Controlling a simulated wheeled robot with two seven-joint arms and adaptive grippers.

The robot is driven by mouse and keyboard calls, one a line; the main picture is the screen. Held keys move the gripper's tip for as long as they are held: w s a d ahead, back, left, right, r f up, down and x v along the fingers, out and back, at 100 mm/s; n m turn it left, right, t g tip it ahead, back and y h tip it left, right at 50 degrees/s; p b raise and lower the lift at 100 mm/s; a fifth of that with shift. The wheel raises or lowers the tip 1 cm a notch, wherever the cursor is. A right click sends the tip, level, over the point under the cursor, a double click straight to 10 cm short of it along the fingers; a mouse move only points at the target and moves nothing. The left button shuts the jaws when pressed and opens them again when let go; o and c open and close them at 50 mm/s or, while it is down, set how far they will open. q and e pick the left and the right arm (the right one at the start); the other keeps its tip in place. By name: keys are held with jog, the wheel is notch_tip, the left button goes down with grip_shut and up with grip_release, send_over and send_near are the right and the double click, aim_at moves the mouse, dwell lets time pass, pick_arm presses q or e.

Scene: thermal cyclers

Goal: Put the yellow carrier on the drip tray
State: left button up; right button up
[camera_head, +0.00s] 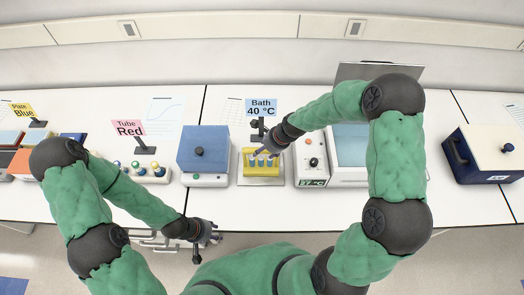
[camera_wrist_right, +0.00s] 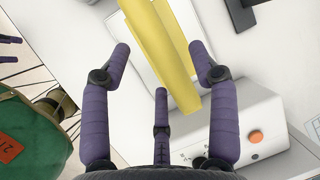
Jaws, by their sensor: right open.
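In the right wrist view a yellow bar (camera_wrist_right: 165,55) of the carrier lies between the spread purple fingers (camera_wrist_right: 163,60), with gaps on both sides. My left gripper (camera_head: 212,237) hangs in front of the bench, away from the carrier; its fingers are unclear.
A blue-lidded block (camera_head: 203,148) stands left of the carrier. A white device (camera_head: 312,160) with a display stands close on its right. A "Bath 40 °C" sign (camera_head: 261,107) stands behind. Tubes in a rack (camera_head: 140,172) are further left. A dark blue box (camera_head: 485,155) is far right.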

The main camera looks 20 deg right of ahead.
jog(key=p+v, duration=0.1)
jog(key=v, duration=0.8)
jog(key=s+a+f+n+g, duration=0.1)
jog(key=s+a+f+n, duration=0.2)
jog(key=s+f+n, duration=0.3)
jog(key=s+a+f+n+g, duration=0.1)
jog(key=s+a+f+n, duration=0.2)
jog(key=s+f+n, duration=0.2)
jog(key=s+a+f+n, duration=0.2)
jog(key=s+f+n, duration=0.4)
jog(key=f, duration=0.3)
jog(key=shift+s+a+n+g, duration=0.3)
jog(key=shift+s+a+g, duration=0.1)
jog(key=shift+s, duration=0.15)
jog(key=shift+s+a+f+n, duration=0.1)
jog(key=shift+s+a+n, duration=0.05)
jog(key=shift+s+n, duration=0.3)
